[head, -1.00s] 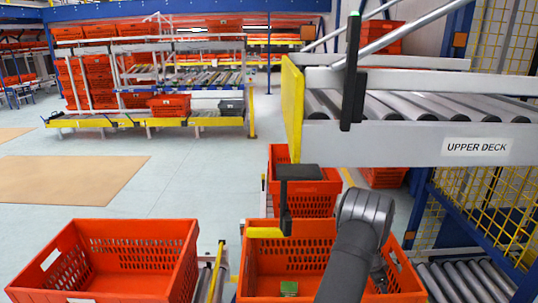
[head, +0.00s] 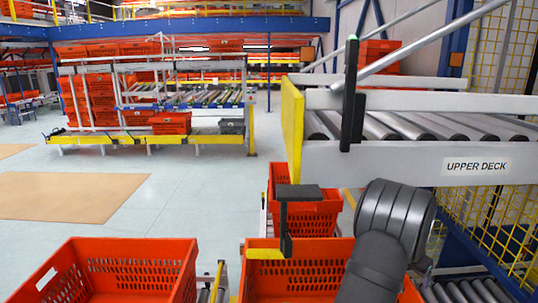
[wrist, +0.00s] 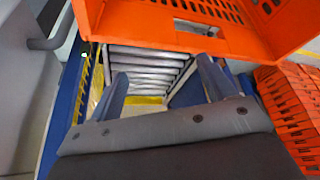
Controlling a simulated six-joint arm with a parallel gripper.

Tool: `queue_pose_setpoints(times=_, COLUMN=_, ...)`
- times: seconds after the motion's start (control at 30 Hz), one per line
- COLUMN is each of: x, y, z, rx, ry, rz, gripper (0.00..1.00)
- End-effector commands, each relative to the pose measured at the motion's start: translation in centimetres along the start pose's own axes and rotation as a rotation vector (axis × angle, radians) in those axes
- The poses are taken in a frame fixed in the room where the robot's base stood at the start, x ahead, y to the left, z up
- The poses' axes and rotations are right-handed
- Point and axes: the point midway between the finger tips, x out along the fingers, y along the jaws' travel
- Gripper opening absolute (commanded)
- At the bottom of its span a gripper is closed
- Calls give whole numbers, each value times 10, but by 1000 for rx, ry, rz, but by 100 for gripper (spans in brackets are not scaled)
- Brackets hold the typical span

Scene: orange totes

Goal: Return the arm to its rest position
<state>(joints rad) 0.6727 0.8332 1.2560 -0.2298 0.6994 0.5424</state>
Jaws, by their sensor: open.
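My gripper shows in the wrist view (wrist: 160,85), with its two fingers apart and nothing between them. Beyond the fingers are grey conveyor rollers (wrist: 150,65) and the wall of an orange tote (wrist: 190,30). In the head view my dark arm rises in front of the right orange tote (head: 300,272) and hides part of it. My fingers are not visible in the head view.
A second orange tote (head: 120,265) stands at the lower left, and another orange tote (head: 305,215) is behind the right one. The upper deck (head: 415,165) with rollers is at the right, close to my arm. Stacked orange totes (wrist: 290,110) show in the wrist view. Open floor (head: 180,200) lies at the left.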

Motion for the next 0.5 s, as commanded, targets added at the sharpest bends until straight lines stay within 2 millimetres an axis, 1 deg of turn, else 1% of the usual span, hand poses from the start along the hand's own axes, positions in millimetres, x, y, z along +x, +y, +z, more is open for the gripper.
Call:
queue_pose_setpoints(times=0.03, x=-8, y=8, z=-5, rx=-2, ry=2, rz=-1, gripper=76)
queue_pose_setpoints(times=0.1, x=-17, y=18, z=-10, rx=-9, ry=3, rz=-5, gripper=76)
queue_pose_setpoints(times=0.5, x=-70, y=73, z=-33, rx=-46, ry=3, rz=-20, gripper=76)
